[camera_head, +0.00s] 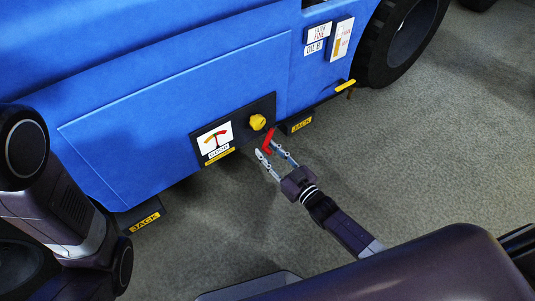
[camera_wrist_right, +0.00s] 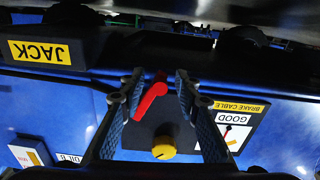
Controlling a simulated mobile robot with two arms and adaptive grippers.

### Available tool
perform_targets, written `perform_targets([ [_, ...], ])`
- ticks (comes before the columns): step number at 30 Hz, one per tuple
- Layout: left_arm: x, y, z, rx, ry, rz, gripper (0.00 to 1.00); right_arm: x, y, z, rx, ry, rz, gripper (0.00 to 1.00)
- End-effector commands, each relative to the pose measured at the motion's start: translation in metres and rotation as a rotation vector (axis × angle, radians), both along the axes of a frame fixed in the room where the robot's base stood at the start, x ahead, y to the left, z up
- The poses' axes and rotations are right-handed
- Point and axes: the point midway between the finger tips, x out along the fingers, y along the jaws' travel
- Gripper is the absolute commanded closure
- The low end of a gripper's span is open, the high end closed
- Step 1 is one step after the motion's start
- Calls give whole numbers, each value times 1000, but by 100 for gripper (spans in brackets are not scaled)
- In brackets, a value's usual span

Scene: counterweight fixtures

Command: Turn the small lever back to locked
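The small red lever (camera_head: 267,139) sits on a dark panel (camera_head: 237,126) on the side of the blue vehicle, just below a yellow knob (camera_head: 257,122). In the right wrist view, the lever (camera_wrist_right: 150,99) slants between my right gripper's fingers, closer to the left finger; I cannot tell if they touch. My right gripper (camera_head: 267,149) is open, with its fingertips at the lever. The wrist view also shows the yellow knob (camera_wrist_right: 163,149). My left arm shows at the left of the head view, but its gripper is out of view.
A brake cable gauge (camera_head: 215,139) is on the panel left of the knob. Yellow JACK labels (camera_head: 145,222) mark dark blocks along the vehicle's lower edge. A black wheel (camera_head: 402,42) stands at the upper right. The grey floor around my right arm is clear.

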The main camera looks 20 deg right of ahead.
Motion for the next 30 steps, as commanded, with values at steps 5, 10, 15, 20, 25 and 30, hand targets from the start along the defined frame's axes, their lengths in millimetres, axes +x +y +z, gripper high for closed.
perform_targets([
  [5,-3,0,-2,0,-7,0,51,7,2,0,0,0,0,70],
  [10,-3,0,-2,0,-7,0,51,6,3,1,0,0,0,70],
  [15,-3,0,-2,0,-7,0,51,6,3,1,0,0,0,86],
  [20,-3,0,-2,1,-8,0,51,6,3,1,-1,-1,0,100],
  [25,-3,0,-2,1,-8,0,51,6,3,1,-1,-1,2,100],
  [30,-3,0,-1,1,-8,0,51,6,4,1,0,-2,3,100],
])
